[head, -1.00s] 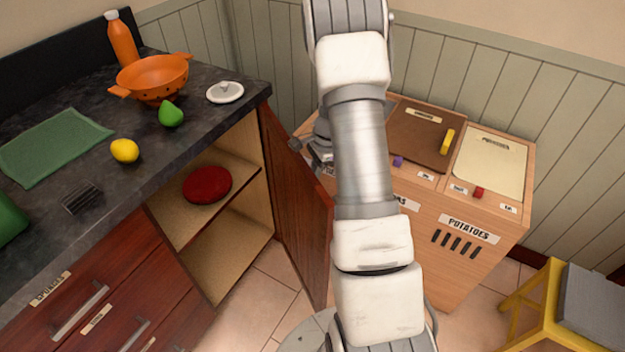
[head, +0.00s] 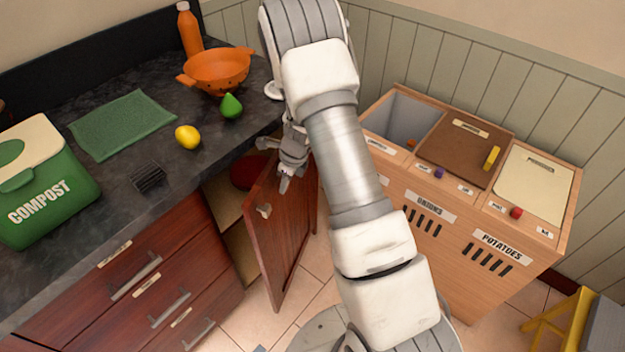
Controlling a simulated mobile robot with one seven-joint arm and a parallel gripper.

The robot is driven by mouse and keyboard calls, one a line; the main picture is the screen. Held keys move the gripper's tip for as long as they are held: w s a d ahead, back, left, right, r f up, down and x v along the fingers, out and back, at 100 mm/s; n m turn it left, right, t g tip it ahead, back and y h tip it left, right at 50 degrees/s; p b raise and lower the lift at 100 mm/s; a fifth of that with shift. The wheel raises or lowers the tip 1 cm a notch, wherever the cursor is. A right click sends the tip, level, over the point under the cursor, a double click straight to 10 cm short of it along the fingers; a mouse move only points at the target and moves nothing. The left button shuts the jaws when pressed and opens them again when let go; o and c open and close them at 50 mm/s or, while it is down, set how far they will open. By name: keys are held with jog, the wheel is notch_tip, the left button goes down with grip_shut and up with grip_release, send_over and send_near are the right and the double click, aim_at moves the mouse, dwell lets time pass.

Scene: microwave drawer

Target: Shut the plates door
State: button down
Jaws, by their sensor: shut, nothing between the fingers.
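The plates door (head: 282,232) is a dark red wooden cabinet door, partly open, standing out from the counter's end. A handle or small pale fitting (head: 264,211) shows on its face. Behind it, part of the cabinet inside (head: 228,215) shows, with a dark red plate (head: 247,174) on the shelf, partly hidden. My gripper (head: 285,184) is shut and empty, close to the door's upper edge, pointing down. I cannot tell whether it touches the door. My arm hides part of the scene right of the door.
A wooden bin unit (head: 440,235) stands on the right, a yellow stool (head: 560,328) near the corner. Closed drawers (head: 150,275) are below the counter.

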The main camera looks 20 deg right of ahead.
jog(key=w+a+m+p, duration=0.2)
jog(key=w+a+p, duration=0.1)
jog(key=w+a, duration=0.2)
jog(key=shift+w+a+m+h+p, duration=0.2)
jog(key=shift+a+m+h+p, duration=0.1)
jog(key=shift+a+m, duration=0.1)
